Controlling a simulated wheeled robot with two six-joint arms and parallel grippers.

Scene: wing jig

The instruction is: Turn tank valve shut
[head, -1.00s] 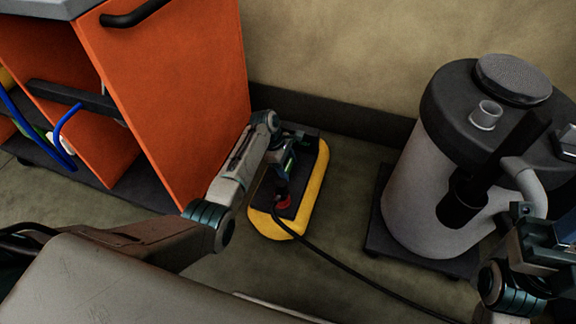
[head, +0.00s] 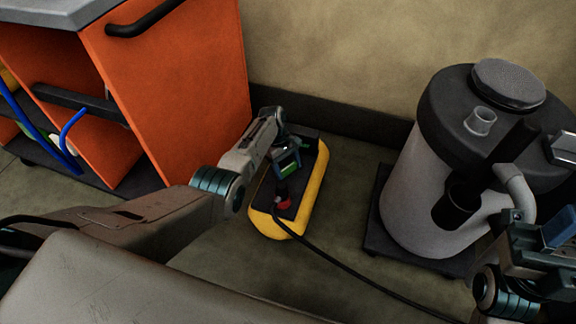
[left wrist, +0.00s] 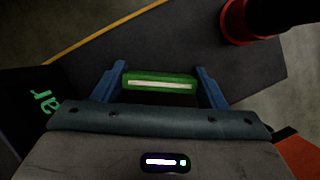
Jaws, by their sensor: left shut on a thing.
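The low tank unit, with a yellow rim (head: 318,190) and a dark top, lies on the floor in the head view. A red fitting (head: 282,200) with a black hose is at its near end; it also shows at the top right of the left wrist view (left wrist: 236,20). My left gripper (left wrist: 160,70) is over the dark top. Its blue fingers are shut on a green bar with a pale stripe (left wrist: 158,83), which looks like the valve handle. The valve body below is hidden. My right gripper (head: 548,240) is partly seen at the right edge; its jaws are unclear.
A grey canister with a black lid (head: 425,180) stands at the right on a dark base. The black hose (head: 350,268) crosses the floor between. The wall (head: 340,60) is behind.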

